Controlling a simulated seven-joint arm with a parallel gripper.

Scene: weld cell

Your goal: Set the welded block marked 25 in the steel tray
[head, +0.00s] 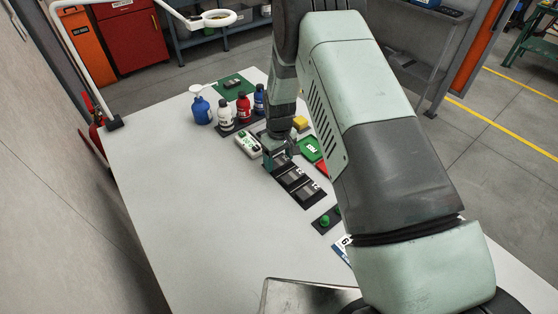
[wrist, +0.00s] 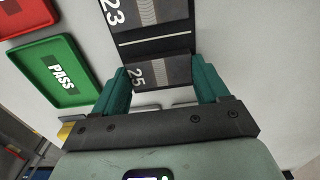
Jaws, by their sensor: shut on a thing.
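The welded block marked 25 (wrist: 172,70) is dark with a ribbed grey weld band and sits between my gripper's teal fingers (wrist: 162,82) in the wrist view. My gripper is shut on it. In the head view my gripper (head: 280,157) points down at the far end of a row of dark blocks; the held block is mostly hidden there. Block 23 (wrist: 145,14) lies just beyond it in the wrist view. The steel tray (head: 292,294) shows as a shiny metal piece at the near table edge, partly cut off and partly behind my arm.
The green PASS tray (wrist: 60,72) and a red tray (wrist: 24,16) lie beside the row. A meter (head: 248,145) and several bottles (head: 225,117) stand left of and behind my gripper. A green-button box (head: 326,220) lies nearer. The table's left half (head: 190,210) is clear.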

